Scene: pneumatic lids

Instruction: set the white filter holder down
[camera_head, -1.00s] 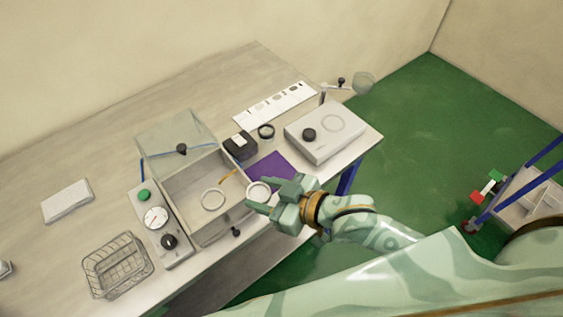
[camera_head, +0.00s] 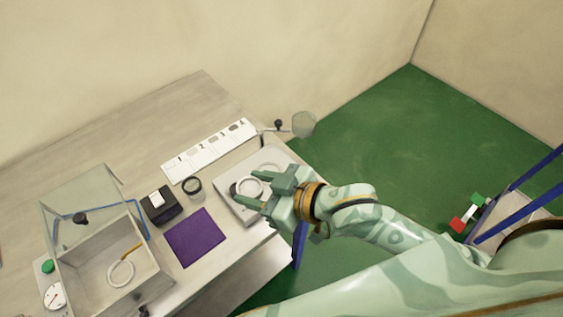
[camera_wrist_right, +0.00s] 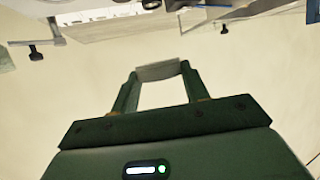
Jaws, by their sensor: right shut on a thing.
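My right gripper (camera_head: 247,188) is shut on the white filter holder (camera_head: 262,187), a pale ring. In the head view the ring overlaps the flat light-grey device (camera_head: 228,203) at the table's right end; I cannot tell the height between them. In the right wrist view the holder is a pale band (camera_wrist_right: 157,70) between the two green fingertips. My left gripper is not in view.
A clear-lidded open box (camera_head: 82,262) at the left holds another pale ring (camera_head: 121,272). A purple mat (camera_head: 196,238), a black block (camera_head: 162,207), a small dark-rimmed jar (camera_head: 193,188) and a white marked strip (camera_head: 208,150) lie nearby. A small stand (camera_head: 303,124) is at the table's far edge.

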